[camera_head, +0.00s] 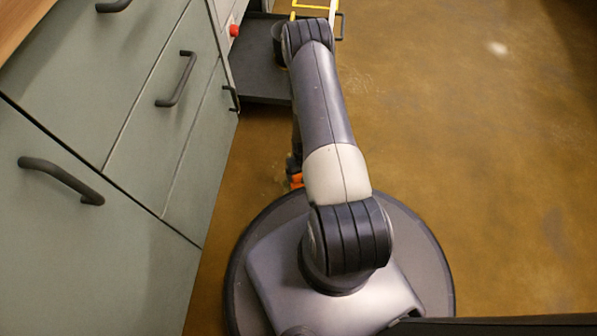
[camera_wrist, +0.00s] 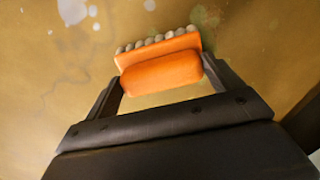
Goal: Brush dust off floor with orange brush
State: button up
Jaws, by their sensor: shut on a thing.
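The orange brush (camera_wrist: 162,73) is between the two fingers of my gripper (camera_wrist: 168,84) in the wrist view, and the gripper is shut on it. Its row of pale bristle tufts faces away from the gripper, toward the floor (camera_wrist: 45,75). I cannot tell whether the bristles touch the floor. Pale spots (camera_wrist: 72,11) that look like dust lie on the floor beyond the bristles, with a greenish patch (camera_wrist: 205,16) near the brush's far right. In the head view only a bit of orange (camera_head: 296,180) shows beside my arm, which hides the rest.
Grey-green drawer cabinets (camera_head: 125,215) with dark handles stand along the left. A dark low platform (camera_head: 262,82) with a red knob (camera_head: 234,30) and a yellow frame (camera_head: 312,6) are at the top. The brown floor (camera_head: 480,170) to the right is open.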

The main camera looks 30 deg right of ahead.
jog(key=shift+r, duration=0.1)
jog(key=shift+r+p, duration=1.95)
jog(key=shift+r, duration=1.05)
jog(key=shift+r+p, duration=0.95)
jog(key=shift+r, duration=0.5)
